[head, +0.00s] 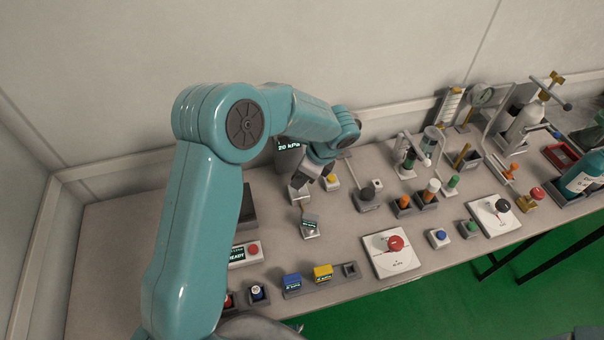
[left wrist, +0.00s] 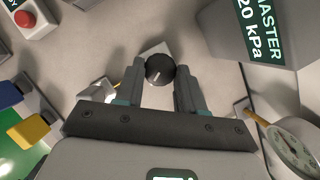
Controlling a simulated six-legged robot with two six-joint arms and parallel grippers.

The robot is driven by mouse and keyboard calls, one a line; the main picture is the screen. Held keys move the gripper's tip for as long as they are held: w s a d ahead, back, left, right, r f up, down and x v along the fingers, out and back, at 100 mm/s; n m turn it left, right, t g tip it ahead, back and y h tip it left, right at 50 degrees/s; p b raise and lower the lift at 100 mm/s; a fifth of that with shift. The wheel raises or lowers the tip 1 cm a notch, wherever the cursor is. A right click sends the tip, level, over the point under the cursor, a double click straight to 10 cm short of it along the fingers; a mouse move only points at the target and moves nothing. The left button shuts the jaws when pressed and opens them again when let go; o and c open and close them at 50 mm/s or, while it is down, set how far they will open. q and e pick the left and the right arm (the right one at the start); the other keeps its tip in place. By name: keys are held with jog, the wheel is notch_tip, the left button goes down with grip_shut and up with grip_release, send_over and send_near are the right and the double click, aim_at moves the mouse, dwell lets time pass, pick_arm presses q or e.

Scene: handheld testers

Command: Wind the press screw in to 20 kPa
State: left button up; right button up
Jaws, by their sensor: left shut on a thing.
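The press screw's dark round knob (left wrist: 160,70) sits between the two fingers of my left gripper (left wrist: 158,76) in the left wrist view, with a pale mark on its face. My left gripper (head: 305,178) is shut on it; in the head view the arm and jaws hide most of the knob. The dark master display (head: 289,146) stands just behind the jaws and reads 20 kPa; it also shows in the left wrist view (left wrist: 262,30), labelled MASTER. A round dial gauge (left wrist: 298,148) shows at the lower right of the wrist view; its reading is too small to tell.
A box with a red button (head: 245,252) reads READY. Blue (head: 292,281) and yellow (head: 323,272) blocks sit near the front edge. A white plate with a red knob (head: 392,248) is to the right; the right side is crowded.

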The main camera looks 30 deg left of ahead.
pick_arm(q)
jog(key=o, duration=1.1)
jog(key=shift+c, duration=0.2)
jog(key=shift+r, duration=0.1)
jog(key=v, duration=1.6)
jog(key=shift+r, duration=0.1)
